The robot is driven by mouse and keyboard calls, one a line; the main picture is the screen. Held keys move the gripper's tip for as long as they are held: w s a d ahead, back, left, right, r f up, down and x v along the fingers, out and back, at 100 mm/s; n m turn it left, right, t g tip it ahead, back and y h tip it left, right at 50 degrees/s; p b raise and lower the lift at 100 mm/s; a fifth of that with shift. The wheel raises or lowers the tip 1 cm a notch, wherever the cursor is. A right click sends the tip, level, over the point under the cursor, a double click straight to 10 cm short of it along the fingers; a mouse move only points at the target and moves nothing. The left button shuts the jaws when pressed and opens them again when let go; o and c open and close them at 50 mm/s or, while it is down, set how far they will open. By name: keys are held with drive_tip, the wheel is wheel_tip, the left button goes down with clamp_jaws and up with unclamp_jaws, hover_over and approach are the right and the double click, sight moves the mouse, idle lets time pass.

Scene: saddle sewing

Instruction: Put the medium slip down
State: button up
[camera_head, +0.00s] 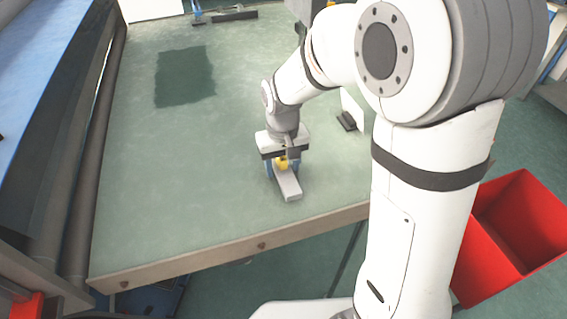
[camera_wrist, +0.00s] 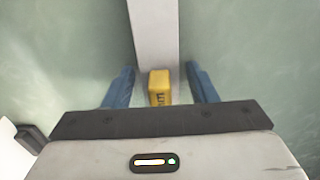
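A light grey bar (camera_head: 289,188), which may be the medium slip, shows below my gripper near the table's front edge. It also shows in the wrist view (camera_wrist: 155,32), running away from the gripper. A yellow block (camera_wrist: 159,84) with dark lettering is at the bar's near end, between the blue fingers; it shows in the head view too (camera_head: 281,162). My gripper (camera_wrist: 160,72) points down, with one finger on each side. Clear gaps show between the fingers and the yellow block, and narrow gaps beside the bar. The bar looks low, at or close to the table surface.
The green table (camera_head: 180,190) is mostly clear. A dark green patch (camera_head: 185,77) lies toward the back left. A small white panel with a dark base (camera_head: 347,121) stands right of the gripper. A red bin (camera_head: 480,265) is off the table at the right.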

sight(283, 158)
drive_tip(key=shift+o, duration=0.5)
drive_tip(key=shift+r, duration=0.4)
wheel_tip(283, 158, up, 11)
drive_tip(key=shift+r, duration=0.2)
drive_tip(key=s+d+f+m+t, duration=0.2)
drive_tip(key=s+d+m+t, duration=0.1)
drive_tip(key=s+d, duration=1)
drive_tip(key=shift+s, duration=1)
drive_tip(key=shift+d, duration=0.1)
drive_tip(key=shift+c, duration=0.2)
